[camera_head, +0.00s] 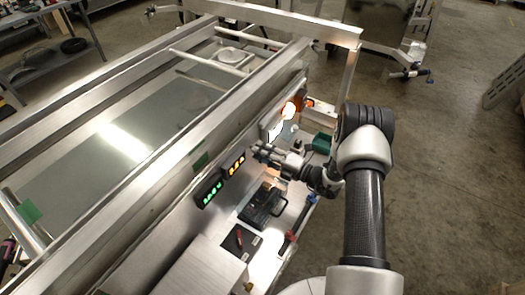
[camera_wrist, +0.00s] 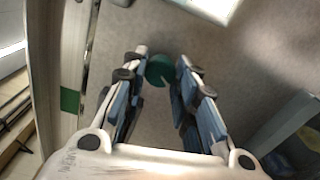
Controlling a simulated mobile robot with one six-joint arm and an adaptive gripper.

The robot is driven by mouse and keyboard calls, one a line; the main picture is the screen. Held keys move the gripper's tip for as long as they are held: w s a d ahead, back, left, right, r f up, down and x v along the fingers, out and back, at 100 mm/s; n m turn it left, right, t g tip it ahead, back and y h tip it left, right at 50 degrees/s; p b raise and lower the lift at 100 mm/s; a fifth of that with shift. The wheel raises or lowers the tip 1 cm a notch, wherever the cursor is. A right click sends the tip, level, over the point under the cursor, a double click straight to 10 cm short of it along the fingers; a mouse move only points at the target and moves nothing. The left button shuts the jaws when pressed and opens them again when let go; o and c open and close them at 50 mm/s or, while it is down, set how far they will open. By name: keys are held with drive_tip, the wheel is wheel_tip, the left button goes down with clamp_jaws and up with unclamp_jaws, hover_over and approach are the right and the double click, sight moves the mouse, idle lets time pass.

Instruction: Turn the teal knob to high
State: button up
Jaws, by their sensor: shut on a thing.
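The teal knob (camera_wrist: 160,70) shows in the wrist view as a round cap between my fingertips. A small pale mark shows near its lower edge; I cannot read its setting. My gripper (camera_wrist: 162,60) is shut on the knob, one finger on each side. In the head view my gripper (camera_head: 261,152) reaches left to the trailer's side wall, just right of the orange-lit display (camera_head: 236,165). The knob cannot be made out there.
A green-lit display (camera_head: 208,192) sits left of the orange one. Glowing lamps (camera_head: 289,108) are on the wall beyond my gripper. Below it, a shelf holds a black case (camera_head: 262,205) and a dark tray (camera_head: 240,241). A green box (camera_head: 321,143) stands behind my wrist.

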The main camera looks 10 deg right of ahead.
drive_tip(key=m+p, duration=0.1)
drive_tip(key=m, duration=0.4)
idle(0.6)
drive_tip(key=o, duration=1.1)
drive_tip(key=v, duration=1.2)
drive_tip(key=shift+r, duration=0.1)
